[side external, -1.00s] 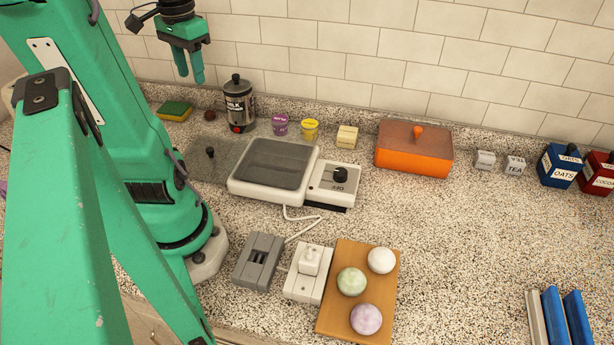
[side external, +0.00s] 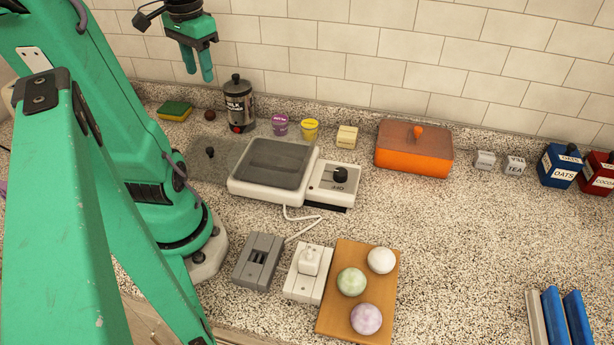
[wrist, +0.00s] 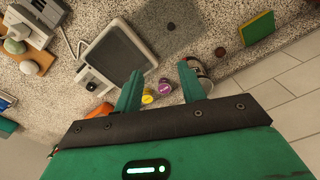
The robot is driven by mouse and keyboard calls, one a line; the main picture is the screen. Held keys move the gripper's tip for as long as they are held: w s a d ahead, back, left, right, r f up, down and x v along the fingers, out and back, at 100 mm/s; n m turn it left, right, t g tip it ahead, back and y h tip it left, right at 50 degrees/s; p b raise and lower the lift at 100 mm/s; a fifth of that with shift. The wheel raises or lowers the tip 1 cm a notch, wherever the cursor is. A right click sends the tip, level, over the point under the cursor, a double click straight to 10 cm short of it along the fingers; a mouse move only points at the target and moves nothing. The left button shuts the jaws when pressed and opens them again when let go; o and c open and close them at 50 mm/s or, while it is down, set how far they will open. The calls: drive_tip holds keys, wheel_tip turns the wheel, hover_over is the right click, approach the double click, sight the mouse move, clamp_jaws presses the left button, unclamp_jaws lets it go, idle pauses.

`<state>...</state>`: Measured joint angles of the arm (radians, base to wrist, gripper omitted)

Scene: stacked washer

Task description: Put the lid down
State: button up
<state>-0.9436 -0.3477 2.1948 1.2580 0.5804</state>
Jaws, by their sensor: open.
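A flat, see-through grey lid (side external: 228,150) with a black knob lies on the counter, left of the white appliance (side external: 236,190) with its dark grey top. It also shows as a dark patch in the wrist view (wrist: 172,28). My gripper (side external: 199,75) is open and empty, high in front of the tiled wall, above and behind the lid and apart from it. In the wrist view, my gripper (wrist: 160,72) has its fingers spread, with nothing between them but small tubs farther off.
A milk canister (side external: 239,106), purple tub (side external: 280,125) and yellow tub (side external: 310,130) stand near the wall. An orange lidded dish (side external: 413,155) is farther right. A wooden board (side external: 341,315) with three balls lies in front. The right counter is mostly clear.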

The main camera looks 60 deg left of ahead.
drive_tip(key=w+d+m+t, duration=0.2)
drive_tip(key=w+d, duration=0.1)
drive_tip(key=d, duration=0.7)
drive_tip(key=w+d+m+t, duration=0.2)
drive_tip(key=w+d+t, duration=0.1)
drive_tip(key=d, duration=0.7)
drive_tip(key=shift+w+d+f, duration=0.25)
drive_tip(key=shift+w+d, duration=0.1)
drive_tip(key=shift+w, duration=0.4)
